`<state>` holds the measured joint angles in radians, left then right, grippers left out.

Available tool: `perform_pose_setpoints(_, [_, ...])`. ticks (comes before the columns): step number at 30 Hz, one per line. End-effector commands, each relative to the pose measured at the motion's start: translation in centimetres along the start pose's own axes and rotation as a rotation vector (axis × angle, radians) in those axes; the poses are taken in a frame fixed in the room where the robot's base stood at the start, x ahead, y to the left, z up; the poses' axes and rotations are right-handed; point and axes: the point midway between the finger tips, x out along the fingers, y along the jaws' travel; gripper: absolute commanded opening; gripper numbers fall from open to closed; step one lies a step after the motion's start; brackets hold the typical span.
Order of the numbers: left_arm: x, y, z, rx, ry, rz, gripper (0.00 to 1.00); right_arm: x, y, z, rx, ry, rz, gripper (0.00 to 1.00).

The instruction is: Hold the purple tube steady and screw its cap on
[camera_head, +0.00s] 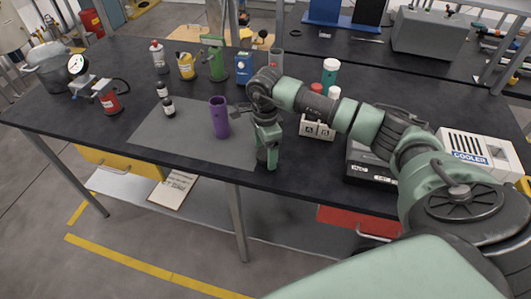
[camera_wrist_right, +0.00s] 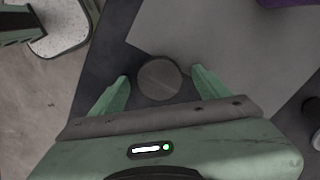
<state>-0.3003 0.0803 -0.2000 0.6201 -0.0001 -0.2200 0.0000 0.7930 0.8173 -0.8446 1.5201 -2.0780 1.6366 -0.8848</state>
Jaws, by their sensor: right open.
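The purple tube (camera_head: 219,118) stands upright and open-topped on a grey mat (camera_head: 180,130); its edge shows at the top right of the right wrist view (camera_wrist_right: 285,3). My right gripper (camera_head: 267,163) points down near the table's front edge, to the right of the tube and apart from it. In the right wrist view its fingers are open, with a round dark grey cap (camera_wrist_right: 159,78) between the tips. Gaps show between the cap and both fingers. The cap is hidden by the gripper in the head view. My left gripper is not in view.
Small dark bottles (camera_head: 168,107) stand left of the tube. Behind are a green bottle (camera_head: 214,60), a yellow can (camera_head: 186,66) and a blue box (camera_head: 243,68). A labelled block (camera_head: 317,129) stands right of the gripper. The mat's front part is clear.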

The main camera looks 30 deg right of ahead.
Motion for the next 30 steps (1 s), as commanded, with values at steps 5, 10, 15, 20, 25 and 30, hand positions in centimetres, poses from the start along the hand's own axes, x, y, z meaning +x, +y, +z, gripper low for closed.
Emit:
perform_pose_setpoints(5, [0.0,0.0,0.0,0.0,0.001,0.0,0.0,0.0,0.0,0.0,0.0,0.0,0.0,0.76])
perform_pose_setpoints(10, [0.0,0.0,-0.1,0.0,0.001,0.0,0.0,0.0,0.0,0.0,0.0,0.0,0.0,0.34])
perform_pose_setpoints(15, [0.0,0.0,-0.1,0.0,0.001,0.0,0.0,0.0,0.0,0.0,0.0,0.0,0.0,0.12])
perform_pose_setpoints(20, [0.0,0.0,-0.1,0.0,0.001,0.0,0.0,0.0,0.0,0.0,0.0,0.0,0.0,0.12])
perform_pose_setpoints(25, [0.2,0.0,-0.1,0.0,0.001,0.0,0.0,-0.5,0.0,0.0,0.0,0.0,-0.001,0.12])
perform_pose_setpoints(30, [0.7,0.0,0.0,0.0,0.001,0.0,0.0,-2.3,-0.1,0.0,0.0,-0.001,-0.004,0.12])
